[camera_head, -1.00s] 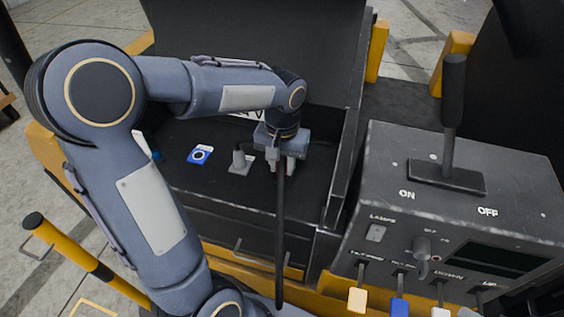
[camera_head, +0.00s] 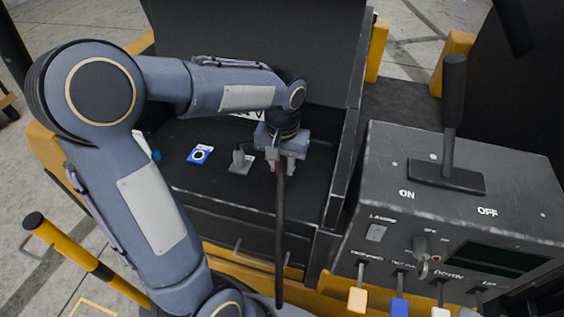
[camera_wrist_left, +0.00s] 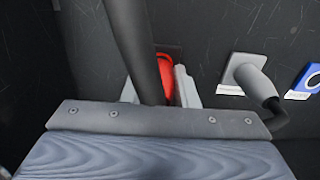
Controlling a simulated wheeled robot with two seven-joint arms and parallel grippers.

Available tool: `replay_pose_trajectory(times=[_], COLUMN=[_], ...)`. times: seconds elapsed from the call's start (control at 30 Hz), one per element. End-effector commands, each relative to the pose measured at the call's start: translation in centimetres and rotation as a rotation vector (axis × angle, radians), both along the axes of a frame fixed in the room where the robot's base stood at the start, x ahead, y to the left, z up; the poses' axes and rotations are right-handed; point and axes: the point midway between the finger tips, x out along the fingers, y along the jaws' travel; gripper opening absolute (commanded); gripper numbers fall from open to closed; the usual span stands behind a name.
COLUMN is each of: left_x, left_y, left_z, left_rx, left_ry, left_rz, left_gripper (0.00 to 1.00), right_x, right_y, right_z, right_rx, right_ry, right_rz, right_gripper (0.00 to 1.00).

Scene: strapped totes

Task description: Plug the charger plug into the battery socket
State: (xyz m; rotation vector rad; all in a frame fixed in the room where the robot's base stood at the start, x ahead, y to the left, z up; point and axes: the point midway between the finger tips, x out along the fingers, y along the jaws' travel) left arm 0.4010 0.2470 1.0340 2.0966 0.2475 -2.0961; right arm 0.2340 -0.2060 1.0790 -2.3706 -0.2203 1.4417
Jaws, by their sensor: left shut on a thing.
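My left gripper (camera_head: 284,160) is low over the dark battery compartment (camera_head: 215,185), right of a grey fitting (camera_head: 240,160). In the left wrist view its fingers (camera_wrist_left: 158,90) are shut on a red plug (camera_wrist_left: 163,64), partly hidden by a thick black cable (camera_wrist_left: 134,42). The cable (camera_head: 280,230) also runs toward me in the head view. A dark rectangular edge (camera_wrist_left: 172,50) shows just behind the plug; I cannot tell whether it is the socket or whether the plug is in it. The grey fitting (camera_wrist_left: 246,76) also shows in the wrist view. My right gripper is not in view.
A blue-and-white label (camera_head: 199,154) lies left of the grey fitting. The raised dark lid (camera_head: 260,50) stands behind. A control box (camera_head: 470,190) with a black lever (camera_head: 452,95) rises at the right. Compartment walls stand close right of the gripper.

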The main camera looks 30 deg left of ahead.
Motion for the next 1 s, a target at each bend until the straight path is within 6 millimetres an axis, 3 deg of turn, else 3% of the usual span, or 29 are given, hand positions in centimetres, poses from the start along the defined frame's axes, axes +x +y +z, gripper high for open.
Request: replay_pose_trajectory(times=[0.63, 0.67, 0.7, 0.83, 1.0], left_x=[0.0, 0.0, 0.0, 0.0, 0.0], left_y=[0.0, 0.0, 0.0, 0.0, 0.0], left_z=[-1.4, -1.3, -1.3, -1.3, -1.3], left_rx=[0.000, 0.000, 0.000, 0.000, 0.000], left_ry=[0.000, 0.001, 0.001, 0.001, 0.000], left_rz=[0.000, 0.000, 0.000, 0.000, 0.000], left_gripper=[0.00, 0.30, 0.35, 0.52, 0.52], right_x=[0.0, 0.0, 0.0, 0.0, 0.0], right_y=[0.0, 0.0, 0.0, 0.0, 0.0], right_z=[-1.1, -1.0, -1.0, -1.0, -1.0], right_rx=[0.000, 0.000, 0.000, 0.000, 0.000], right_ry=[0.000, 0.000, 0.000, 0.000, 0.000], right_rz=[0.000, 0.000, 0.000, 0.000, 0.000], right_gripper=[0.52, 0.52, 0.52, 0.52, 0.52])
